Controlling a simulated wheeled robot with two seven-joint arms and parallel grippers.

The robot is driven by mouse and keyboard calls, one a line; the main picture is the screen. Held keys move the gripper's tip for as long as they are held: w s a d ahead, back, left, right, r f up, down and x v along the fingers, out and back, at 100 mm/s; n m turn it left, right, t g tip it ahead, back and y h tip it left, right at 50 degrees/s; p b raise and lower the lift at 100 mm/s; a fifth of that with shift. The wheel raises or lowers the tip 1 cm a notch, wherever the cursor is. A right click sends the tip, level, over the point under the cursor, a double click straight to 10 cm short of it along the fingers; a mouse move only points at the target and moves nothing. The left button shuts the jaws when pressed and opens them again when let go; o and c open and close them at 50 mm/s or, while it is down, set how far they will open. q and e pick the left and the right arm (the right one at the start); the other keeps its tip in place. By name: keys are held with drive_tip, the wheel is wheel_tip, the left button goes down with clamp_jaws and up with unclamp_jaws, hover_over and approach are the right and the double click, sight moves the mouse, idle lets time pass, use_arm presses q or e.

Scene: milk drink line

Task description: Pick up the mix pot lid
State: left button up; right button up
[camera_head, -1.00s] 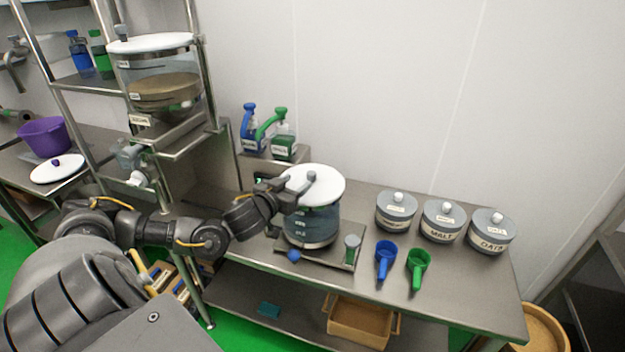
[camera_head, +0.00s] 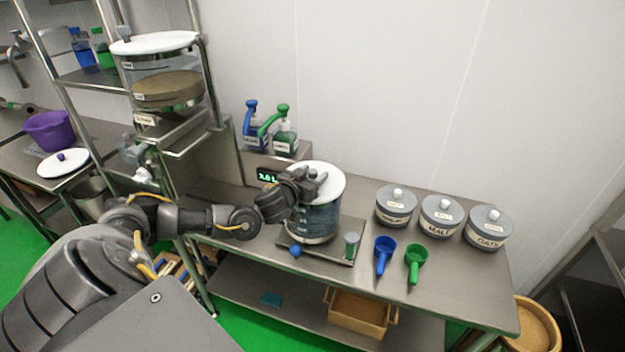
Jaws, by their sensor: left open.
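The mix pot lid (camera_head: 330,184) is a white disc on top of the clear, blue-tinted mix pot (camera_head: 316,222). The pot stands on a flat plate on the steel table. My left gripper (camera_head: 313,178) is at the left part of the lid, over its top. Its jaws are open. The lid's knob is hidden behind the gripper, and I cannot tell whether the fingers touch the lid. My right gripper is not in view.
Blue (camera_head: 384,254) and green (camera_head: 416,261) scoops lie right of the pot. Grey lidded canisters (camera_head: 441,217) stand farther right. Blue (camera_head: 253,128) and green (camera_head: 284,134) pump bottles stand behind the pot. A small display (camera_head: 267,177) glows beside my gripper.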

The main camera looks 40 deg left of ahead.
use_arm(q)
drive_tip(key=shift+c, duration=0.4)
clamp_jaws()
drive_tip(key=shift+r+b, duration=0.55)
drive_tip(key=s+d+r, duration=0.2)
drive_tip(key=s+r, duration=1)
drive_tip(key=s, duration=0.1)
drive_tip(key=shift+s+d, duration=0.25)
drive_tip(key=shift+s, duration=0.15)
